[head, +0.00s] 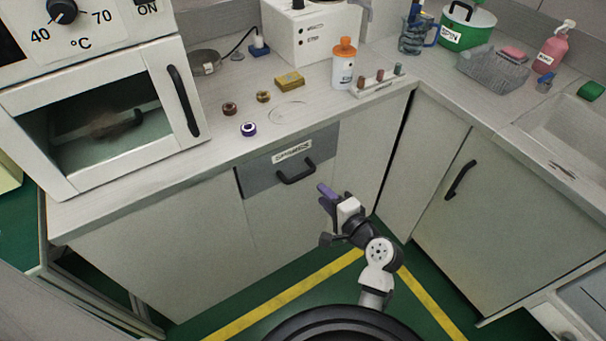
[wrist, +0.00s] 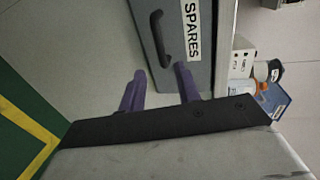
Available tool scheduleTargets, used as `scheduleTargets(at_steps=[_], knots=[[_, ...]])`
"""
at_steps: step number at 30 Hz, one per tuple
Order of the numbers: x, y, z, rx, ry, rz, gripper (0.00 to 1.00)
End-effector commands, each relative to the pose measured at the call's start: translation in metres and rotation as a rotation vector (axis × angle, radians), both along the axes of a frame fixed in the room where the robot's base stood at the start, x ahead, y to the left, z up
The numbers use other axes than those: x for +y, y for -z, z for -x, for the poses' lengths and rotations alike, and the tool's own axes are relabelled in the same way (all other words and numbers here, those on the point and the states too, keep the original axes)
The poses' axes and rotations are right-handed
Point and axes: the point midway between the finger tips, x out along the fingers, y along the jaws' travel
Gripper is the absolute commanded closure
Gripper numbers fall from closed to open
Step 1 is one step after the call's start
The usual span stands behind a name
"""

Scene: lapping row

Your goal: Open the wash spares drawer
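The spares drawer (head: 262,176) is a dark grey front under the worktop, with a white SPARES label (head: 292,151) and a black bar handle (head: 296,174). It looks shut, flush with the cabinet. My gripper (head: 325,208) is in front of and to the lower right of the handle in the head view, apart from it. In the wrist view the drawer front (wrist: 200,65) and handle (wrist: 160,38) lie ahead of the purple fingers. The fingers of my gripper (wrist: 160,88) are spread with nothing between them.
An oven (head: 100,110) stands on the worktop at left. A bottle (head: 344,65), rings and a small rack (head: 378,82) stand above the drawer. A corner cabinet (head: 500,210) with its own handle is at right. The green floor (head: 310,305) in front is clear.

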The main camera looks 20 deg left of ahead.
Motion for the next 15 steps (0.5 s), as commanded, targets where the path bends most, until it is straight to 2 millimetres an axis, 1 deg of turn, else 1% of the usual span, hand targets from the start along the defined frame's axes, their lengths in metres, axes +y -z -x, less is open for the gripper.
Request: scheduleTargets(at_steps=[1,7,12,15], knots=[[0.01,0.0,-0.007,0.0,-0.003,-0.001,0.67],[0.044,0.009,-0.033,-0.002,-0.003,0.0,0.67],[0.068,0.016,-0.052,-0.003,-0.003,0.001,0.67],[0.077,0.019,-0.06,-0.003,-0.003,0.001,0.67]])
